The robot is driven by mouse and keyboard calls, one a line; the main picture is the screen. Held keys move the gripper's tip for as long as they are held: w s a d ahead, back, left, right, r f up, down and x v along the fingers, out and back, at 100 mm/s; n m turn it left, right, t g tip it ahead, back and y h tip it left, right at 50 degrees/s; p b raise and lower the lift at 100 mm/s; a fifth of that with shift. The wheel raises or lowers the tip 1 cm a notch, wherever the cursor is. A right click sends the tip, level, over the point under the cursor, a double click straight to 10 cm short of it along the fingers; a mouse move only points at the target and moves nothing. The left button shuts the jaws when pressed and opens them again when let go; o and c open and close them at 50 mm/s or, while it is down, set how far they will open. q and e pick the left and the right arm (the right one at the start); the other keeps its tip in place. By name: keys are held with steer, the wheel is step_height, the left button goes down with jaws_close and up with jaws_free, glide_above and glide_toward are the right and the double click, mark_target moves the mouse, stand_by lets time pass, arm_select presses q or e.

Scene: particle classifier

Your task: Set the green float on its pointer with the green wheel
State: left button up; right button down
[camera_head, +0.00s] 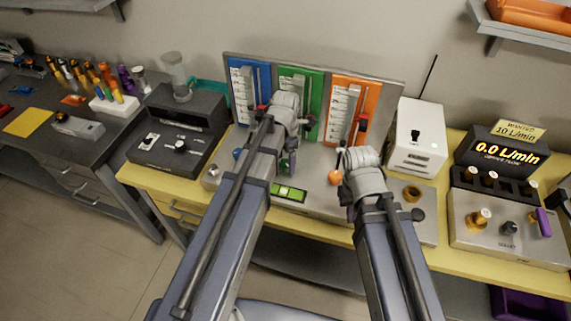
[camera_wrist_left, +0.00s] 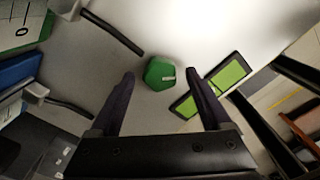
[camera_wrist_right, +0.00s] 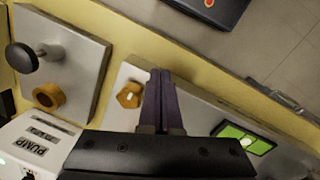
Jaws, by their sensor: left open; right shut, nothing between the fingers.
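The gauge panel shows blue, green (camera_head: 300,84) and orange sections in the head view. The lower green section is largely behind my left arm. I cannot make out the green float and its pointer. My right gripper (camera_wrist_right: 163,76) is shut and empty, beside the orange wheel (camera_wrist_right: 130,95), which also shows in the head view (camera_head: 334,177).
A green level (camera_head: 288,192) lies at the base's front, close to my left gripper's right finger. A white pump box (camera_head: 417,137) and a gold knob (camera_head: 411,194) stand right. A flow display (camera_head: 497,151) stands farther right, and a dark device (camera_head: 180,132) left.

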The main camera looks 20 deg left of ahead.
arm_select(q)
steer(key=shift+c, duration=0.4)
jaws_close()
stand_by(0.4)
steer(key=m, duration=1.4)
steer(key=shift+m, duration=2.8)
